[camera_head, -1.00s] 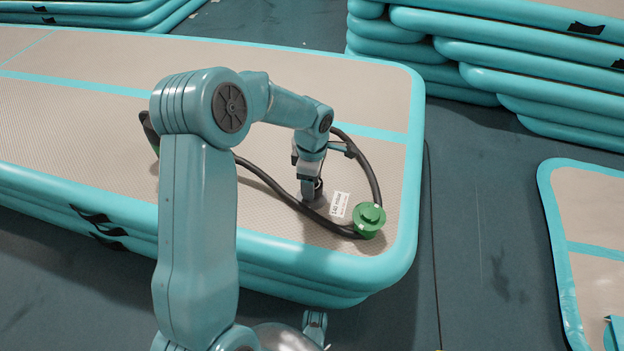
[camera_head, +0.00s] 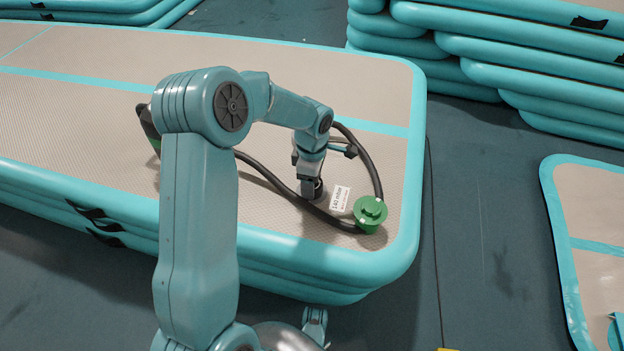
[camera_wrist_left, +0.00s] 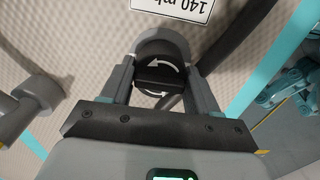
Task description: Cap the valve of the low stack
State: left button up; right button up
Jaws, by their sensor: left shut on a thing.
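The low stack (camera_head: 60,110) of beige and teal inflatable tracks lies in the middle of the head view. My left gripper (camera_head: 312,190) is low over its top near the right end. In the left wrist view its fingers (camera_wrist_left: 157,85) are shut on a round grey cap (camera_wrist_left: 160,45) with a black grip bar and white turning arrows. The valve is hidden beneath the cap; I cannot tell how they fit together. A white 140 mbar label (camera_head: 339,198) lies beside the cap and also shows in the left wrist view (camera_wrist_left: 178,6).
A black hose (camera_head: 375,172) with a green fitting (camera_head: 370,212) curves around the gripper on the stack. A taller stack (camera_head: 500,60) stands behind right. Another track (camera_head: 580,205) lies at the right, with dark floor (camera_head: 485,240) between. A thin cable (camera_head: 434,230) crosses that floor.

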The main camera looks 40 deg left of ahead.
pick_arm(q)
jog(key=shift+f, duration=0.3)
jog(key=shift+n+b, duration=0.6)
jog(key=shift+b, duration=0.05)
jog(key=n+b, duration=0.1)
jog(key=n, duration=0.1)
jog(key=shift+n, duration=1)
jog(key=shift+r, duration=0.1)
